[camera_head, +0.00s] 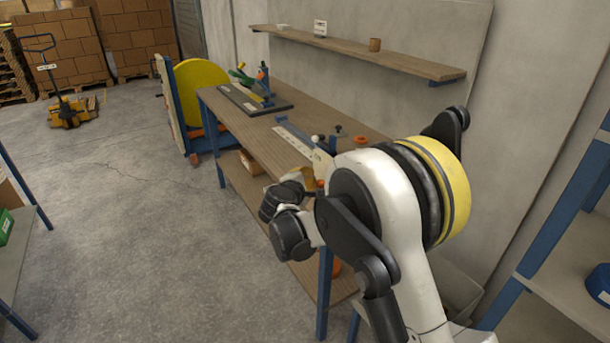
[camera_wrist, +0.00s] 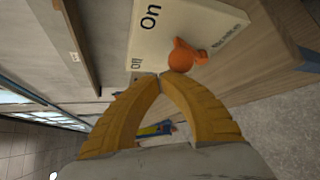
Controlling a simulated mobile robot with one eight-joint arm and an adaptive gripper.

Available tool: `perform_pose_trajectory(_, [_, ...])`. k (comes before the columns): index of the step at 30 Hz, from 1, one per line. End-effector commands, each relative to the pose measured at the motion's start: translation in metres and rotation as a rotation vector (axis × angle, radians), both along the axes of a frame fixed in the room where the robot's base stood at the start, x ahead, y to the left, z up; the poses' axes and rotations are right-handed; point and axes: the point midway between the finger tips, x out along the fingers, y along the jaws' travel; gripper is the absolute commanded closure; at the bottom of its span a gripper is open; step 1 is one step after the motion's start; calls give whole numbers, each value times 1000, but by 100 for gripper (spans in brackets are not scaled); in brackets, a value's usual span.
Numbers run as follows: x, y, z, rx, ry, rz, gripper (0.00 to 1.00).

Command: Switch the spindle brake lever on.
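The orange brake lever (camera_wrist: 183,57) sits on a cream label plate (camera_wrist: 206,25) marked "On" and "Off" in the wrist view. The "Off" mark is left of the lever and the "On" mark is above and left of it. I cannot tell clearly which mark the lever points at. My gripper (camera_wrist: 159,76) has its two yellow fingers together at the tips, with nothing seen between them. The tips are just below and left of the lever in the picture; contact is unclear. In the head view, the plate (camera_head: 322,163) shows beside my arm, which partly hides that area.
The wooden workbench (camera_head: 245,142) carries a metal ruler strip (camera_head: 294,139), small dark knobs, and a black-based fixture (camera_head: 254,97) at its far end. A shelf (camera_head: 370,54) is on the wall above. Blue shelving stands at the right.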

Motion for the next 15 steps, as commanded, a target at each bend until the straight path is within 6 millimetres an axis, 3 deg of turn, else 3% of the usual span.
perform_pose_trajectory(15, [-19, -13, -6, 1, 1, -2, 100])
